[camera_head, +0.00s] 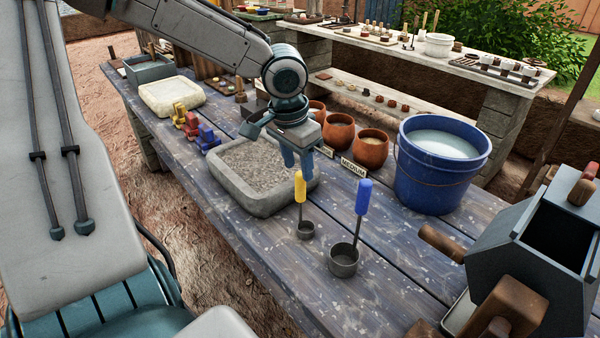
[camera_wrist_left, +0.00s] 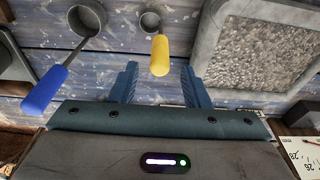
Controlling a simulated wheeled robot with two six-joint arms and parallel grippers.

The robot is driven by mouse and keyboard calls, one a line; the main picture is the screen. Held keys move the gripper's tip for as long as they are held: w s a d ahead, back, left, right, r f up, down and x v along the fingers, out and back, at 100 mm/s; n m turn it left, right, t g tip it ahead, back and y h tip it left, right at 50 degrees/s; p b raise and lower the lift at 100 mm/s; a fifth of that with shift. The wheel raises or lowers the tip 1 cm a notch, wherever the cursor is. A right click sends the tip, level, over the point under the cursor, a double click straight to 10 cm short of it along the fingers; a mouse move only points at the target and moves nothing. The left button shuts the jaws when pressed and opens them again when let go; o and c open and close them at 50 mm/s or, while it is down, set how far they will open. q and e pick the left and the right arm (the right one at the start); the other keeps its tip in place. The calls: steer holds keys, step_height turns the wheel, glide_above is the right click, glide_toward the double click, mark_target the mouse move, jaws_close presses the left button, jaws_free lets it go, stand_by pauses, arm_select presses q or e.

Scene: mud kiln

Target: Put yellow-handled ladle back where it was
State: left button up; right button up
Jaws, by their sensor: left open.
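The yellow-handled ladle (camera_head: 301,203) stands on the blue-grey table with its small grey cup down and its handle up, to the right of the stone tray. My left gripper (camera_head: 298,165) is open just behind and above the handle's top. In the left wrist view the yellow handle (camera_wrist_left: 160,55) shows ahead of the space between the two fingers (camera_wrist_left: 158,84), and nothing is held. The blue-handled ladle (camera_head: 344,255) stands upright to the right, its cup larger. My right gripper does not show.
The stone tray (camera_head: 226,194) of grey grit lies close left of my gripper. Clay pots (camera_head: 372,150) and a "MEDIUM" label (camera_head: 353,167) stand behind. A blue bucket (camera_head: 437,185) and a dark hexagonal box (camera_head: 530,250) stand right. The front middle tabletop is clear.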

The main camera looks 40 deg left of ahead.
arm_select(q)
step_height(320, 180, up, 7)
steer(key=s, duration=0.1)
steer(key=shift+f+p, duration=0.2)
steer(key=shift+p, duration=0.2)
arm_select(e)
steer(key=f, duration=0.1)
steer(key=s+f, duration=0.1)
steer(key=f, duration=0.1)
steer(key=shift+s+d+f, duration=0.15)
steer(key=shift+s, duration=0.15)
